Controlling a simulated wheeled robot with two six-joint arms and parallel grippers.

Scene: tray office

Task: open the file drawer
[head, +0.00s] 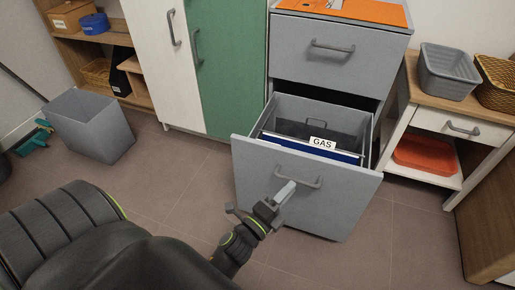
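The grey file drawer (270,185) is the lower drawer of a grey cabinet (290,50). It stands well pulled out, and a blue folder with a white "GAS" label (322,143) shows inside. My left gripper (285,192) is in front of the drawer, with its fingertips at the left end of the drawer's handle (300,177). Whether the fingers are closed around the handle or only beside it is not clear. My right gripper is not in view.
The upper drawer (325,48) is shut. A grey bin (90,125) stands on the floor at left. A white and green cupboard (228,65) is left of the cabinet. A side table (428,108) with baskets stands at right. Floor left of the drawer is clear.

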